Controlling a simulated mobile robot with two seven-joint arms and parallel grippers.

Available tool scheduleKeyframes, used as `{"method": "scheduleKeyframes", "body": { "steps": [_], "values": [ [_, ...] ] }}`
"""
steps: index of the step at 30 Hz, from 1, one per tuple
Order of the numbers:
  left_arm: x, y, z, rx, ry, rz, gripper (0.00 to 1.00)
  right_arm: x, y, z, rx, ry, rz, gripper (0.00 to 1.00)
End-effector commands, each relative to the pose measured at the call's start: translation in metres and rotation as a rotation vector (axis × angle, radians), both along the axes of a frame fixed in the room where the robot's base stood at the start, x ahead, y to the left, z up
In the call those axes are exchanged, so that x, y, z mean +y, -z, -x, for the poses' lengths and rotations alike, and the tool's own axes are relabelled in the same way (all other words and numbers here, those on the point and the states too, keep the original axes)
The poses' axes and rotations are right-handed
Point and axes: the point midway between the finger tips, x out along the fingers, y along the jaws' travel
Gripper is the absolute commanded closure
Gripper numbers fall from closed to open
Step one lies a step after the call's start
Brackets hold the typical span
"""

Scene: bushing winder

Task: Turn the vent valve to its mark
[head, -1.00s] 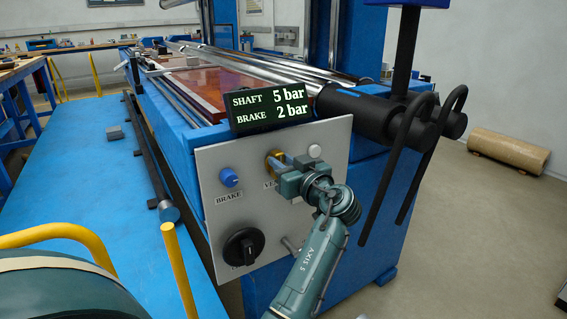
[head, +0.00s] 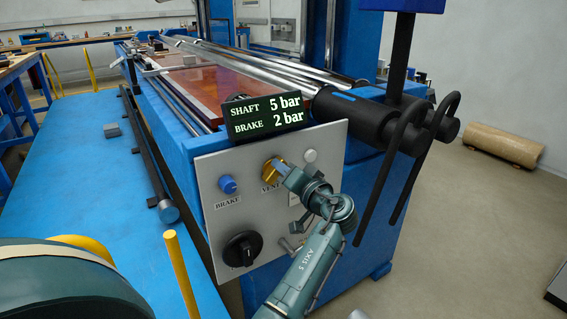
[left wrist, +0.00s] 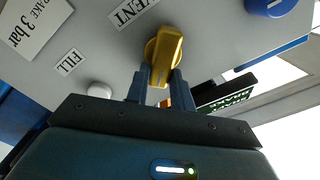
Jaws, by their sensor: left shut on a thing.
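The yellow vent valve (head: 271,172) sits on the grey control panel above its VENT label. It also shows in the left wrist view (left wrist: 166,44), where its handle points down between my fingers. My left gripper (head: 283,167) is shut on the valve handle, with one finger on each side, as the left wrist view shows (left wrist: 160,82). The fingers partly hide the handle in the head view. I cannot make out a mark beside the valve. My right gripper is not in view.
The panel also bears a blue BRAKE knob (head: 228,184), a black rotary knob (head: 242,248) and a white button (head: 310,155). A display (head: 265,115) above reads SHAFT 5 bar, BRAKE 2 bar. Black curved bars (head: 405,170) stand right of the panel.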

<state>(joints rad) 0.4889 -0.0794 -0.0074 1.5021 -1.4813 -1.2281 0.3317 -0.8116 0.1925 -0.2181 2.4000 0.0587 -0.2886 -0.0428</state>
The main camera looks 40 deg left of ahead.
Motion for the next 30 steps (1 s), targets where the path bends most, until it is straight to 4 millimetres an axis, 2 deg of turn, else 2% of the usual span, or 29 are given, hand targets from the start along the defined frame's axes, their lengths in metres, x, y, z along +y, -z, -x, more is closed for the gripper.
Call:
{"method": "scheduleKeyframes", "body": {
  "steps": [3, 10, 16, 30],
  "values": [
    [0.0, -0.005, -0.002, 0.1, 0.002, -0.047, 0.99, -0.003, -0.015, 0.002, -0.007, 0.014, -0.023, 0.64],
    [0.0, -0.002, -0.004, 0.3, 0.002, -0.132, 0.99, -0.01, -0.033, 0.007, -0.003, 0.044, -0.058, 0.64],
    [-0.001, 0.001, -0.005, 0.463, 0.003, -0.2, 0.99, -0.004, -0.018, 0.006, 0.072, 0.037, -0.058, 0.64],
    [-0.001, 0.007, -0.006, 0.696, 0.0, -0.298, 0.99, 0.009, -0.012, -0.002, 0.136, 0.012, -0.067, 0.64]
  ]
}}
